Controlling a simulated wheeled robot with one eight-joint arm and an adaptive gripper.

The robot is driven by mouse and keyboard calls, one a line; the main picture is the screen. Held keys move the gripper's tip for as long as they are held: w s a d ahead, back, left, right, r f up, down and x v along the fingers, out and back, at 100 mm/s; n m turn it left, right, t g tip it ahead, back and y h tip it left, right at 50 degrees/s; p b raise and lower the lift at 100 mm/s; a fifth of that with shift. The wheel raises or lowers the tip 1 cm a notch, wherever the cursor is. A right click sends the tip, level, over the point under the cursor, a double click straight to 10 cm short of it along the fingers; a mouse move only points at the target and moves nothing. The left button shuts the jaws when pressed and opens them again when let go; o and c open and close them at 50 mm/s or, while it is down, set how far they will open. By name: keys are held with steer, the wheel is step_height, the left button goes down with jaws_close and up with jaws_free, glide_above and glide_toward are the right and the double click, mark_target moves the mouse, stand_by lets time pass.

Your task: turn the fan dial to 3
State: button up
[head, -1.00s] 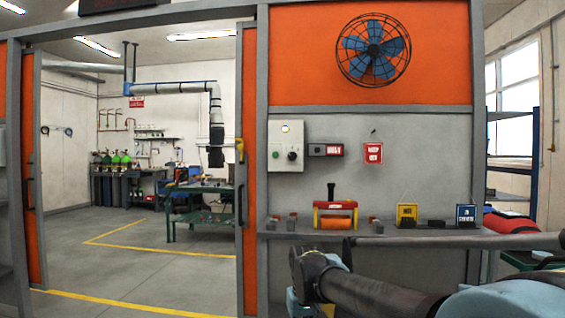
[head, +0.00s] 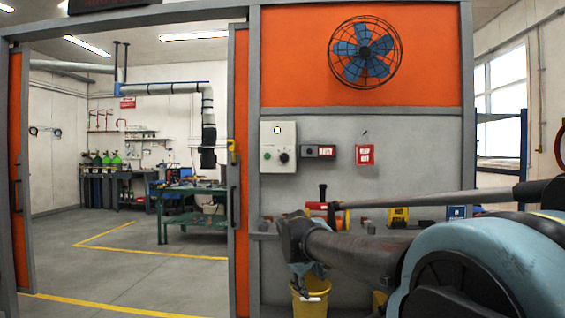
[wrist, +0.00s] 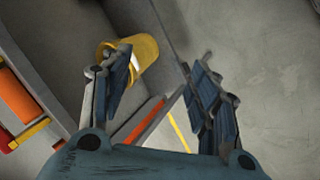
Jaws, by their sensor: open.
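The fan dial is the black knob (head: 284,157) on the grey control box (head: 278,136), which is fixed to the grey wall panel beside the door frame. A green button sits to its left; the dial's numbers are too small to read. The blue-bladed fan (head: 364,52) hangs on the orange panel above. My gripper (wrist: 160,88) is open and empty in the wrist view, its two fingers spread apart.
A narrow shelf (head: 264,236) with a red and yellow tool runs below the box, partly behind my arm. A yellow bucket (head: 309,299) stands under it and shows in the wrist view (wrist: 146,50). A red sign (head: 365,154) hangs right of the box. The doorway is open.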

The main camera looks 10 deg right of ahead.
mark_target(283, 158)
steer(key=w+d+r+n+t+h, duration=0.15)
steer(key=w+r+n+t, duration=0.25)
steer(key=w+r+n, duration=0.65)
steer(key=w+r+n+t+h, duration=0.2)
steer(key=w+r+n+t, duration=0.3)
steer(key=w+r, duration=1.05)
steer(key=w+a+r+n+t+y, duration=0.1)
steer(key=w+a+r+n+t, duration=0.15)
steer(key=r+n, duration=0.35)
steer(key=w+a+r+n+t+y, duration=0.1)
steer(key=w+a+r+n, duration=0.2)
steer(key=r+n, duration=0.2)
steer(key=shift+g, duration=0.25)
steer(key=x, duration=1.7)
steer(key=shift+d, duration=0.35)
steer(key=shift+r, duration=0.1)
steer(key=c, duration=1.1)
